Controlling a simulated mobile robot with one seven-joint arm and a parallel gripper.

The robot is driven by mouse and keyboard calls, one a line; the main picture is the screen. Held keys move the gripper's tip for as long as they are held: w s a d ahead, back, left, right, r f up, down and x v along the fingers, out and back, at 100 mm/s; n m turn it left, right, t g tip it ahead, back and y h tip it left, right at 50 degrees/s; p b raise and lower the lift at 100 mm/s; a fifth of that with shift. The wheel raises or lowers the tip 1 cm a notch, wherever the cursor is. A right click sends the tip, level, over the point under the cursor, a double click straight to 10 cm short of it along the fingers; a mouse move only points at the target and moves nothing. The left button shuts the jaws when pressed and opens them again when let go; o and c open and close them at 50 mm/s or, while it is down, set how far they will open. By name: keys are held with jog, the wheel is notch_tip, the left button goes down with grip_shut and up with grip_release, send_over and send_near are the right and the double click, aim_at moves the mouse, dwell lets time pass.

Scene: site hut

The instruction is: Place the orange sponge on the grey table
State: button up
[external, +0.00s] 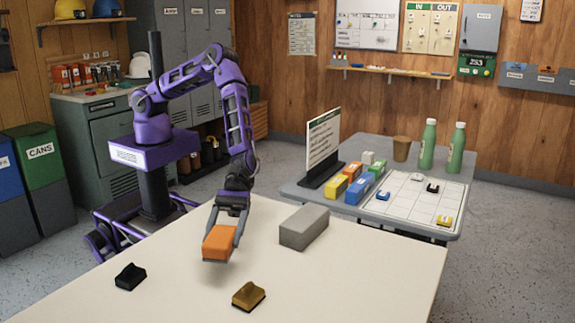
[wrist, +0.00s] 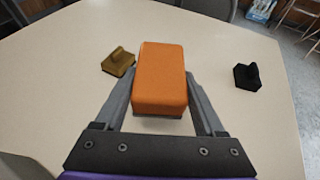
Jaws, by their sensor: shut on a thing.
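The orange sponge (external: 219,242) is a block with a thin darker underside. My gripper (external: 222,240) is shut on it and holds it a little above the cream table (external: 350,268). In the wrist view the sponge (wrist: 160,78) sits between the two grey fingers of my gripper (wrist: 160,105). The grey table (external: 450,195) stands behind and to the right of the cream table. It holds a white grid sheet, coloured blocks, green bottles, a brown cup and a sign.
On the cream table are a grey block (external: 304,228), a black handled block (external: 130,276) and a brown one (external: 249,295). The grid sheet (external: 410,203) carries several small pieces. Coloured blocks (external: 357,190) and the standing sign (external: 322,150) crowd the grey table's left side. Bottles (external: 428,145) stand at its back.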

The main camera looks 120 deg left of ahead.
jog(key=shift+f+b, duration=0.3)
jog(key=shift+f, duration=2.45)
jog(key=shift+f, duration=0.25)
jog(key=o, duration=1.3)
jog(key=shift+r, duration=0.1)
jog(key=shift+r, duration=0.15)
jog(key=shift+a+r, duration=0.15)
jog(key=shift+a, duration=0.15)
jog(key=p+v, duration=0.1)
jog(key=v, duration=1)
jog(key=shift+s+a, duration=0.2)
